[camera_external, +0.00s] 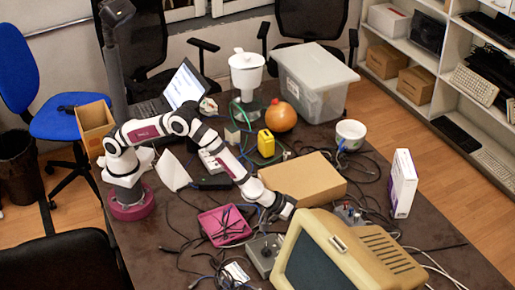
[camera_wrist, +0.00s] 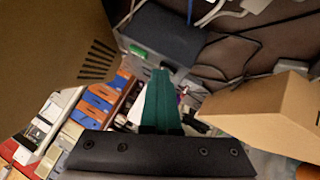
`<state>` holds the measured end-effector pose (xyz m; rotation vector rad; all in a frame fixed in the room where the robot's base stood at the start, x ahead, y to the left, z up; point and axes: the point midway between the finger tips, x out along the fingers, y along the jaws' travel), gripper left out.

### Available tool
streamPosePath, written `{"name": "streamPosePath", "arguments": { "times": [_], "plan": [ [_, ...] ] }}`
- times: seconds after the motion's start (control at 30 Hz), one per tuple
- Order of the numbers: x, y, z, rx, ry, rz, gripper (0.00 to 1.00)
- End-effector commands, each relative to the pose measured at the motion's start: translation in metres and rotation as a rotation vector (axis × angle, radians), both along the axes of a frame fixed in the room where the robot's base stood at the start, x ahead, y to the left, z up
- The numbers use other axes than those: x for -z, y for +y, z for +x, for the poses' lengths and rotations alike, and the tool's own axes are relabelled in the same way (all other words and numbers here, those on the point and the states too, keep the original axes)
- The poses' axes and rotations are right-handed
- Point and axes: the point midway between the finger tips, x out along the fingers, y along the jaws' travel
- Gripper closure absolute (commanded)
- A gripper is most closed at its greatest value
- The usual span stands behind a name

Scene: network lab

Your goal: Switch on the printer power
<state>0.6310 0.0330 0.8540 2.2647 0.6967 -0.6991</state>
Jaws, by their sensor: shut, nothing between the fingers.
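I cannot clearly identify a printer in either view. My gripper (camera_external: 287,212) is low over the table, between the cardboard box and the beige monitor. In the wrist view, its teal fingers (camera_wrist: 160,92) are together and empty. They point toward a grey box (camera_wrist: 150,62) with a dark blue-grey top. It may be the small box with knobs or switches (camera_external: 348,213) behind the monitor. A power switch cannot be made out. A grey box with a stick (camera_external: 263,253) stands left of the monitor.
The beige monitor (camera_external: 345,255) and cardboard box (camera_external: 303,180) flank my gripper closely; the box also shows at right in the wrist view (camera_wrist: 265,112). A pink tray (camera_external: 224,225) lies to the left. A white box (camera_external: 401,184) stands at right. Loose cables cross the table.

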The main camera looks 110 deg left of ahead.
Motion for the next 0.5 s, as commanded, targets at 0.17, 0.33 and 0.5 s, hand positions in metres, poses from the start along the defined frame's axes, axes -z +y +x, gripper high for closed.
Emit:
{"name": "streamPosePath", "arguments": {
  "times": [0.17,0.33,0.5],
  "plan": [
    [0.0026,0.0078,-0.0073,-0.005,0.005,0.0,1.0],
    [0.0039,0.0097,-0.0096,-0.006,0.007,0.0,1.0],
    [0.0049,0.0099,-0.01,-0.007,0.009,0.0,1.0]
  ]
}}
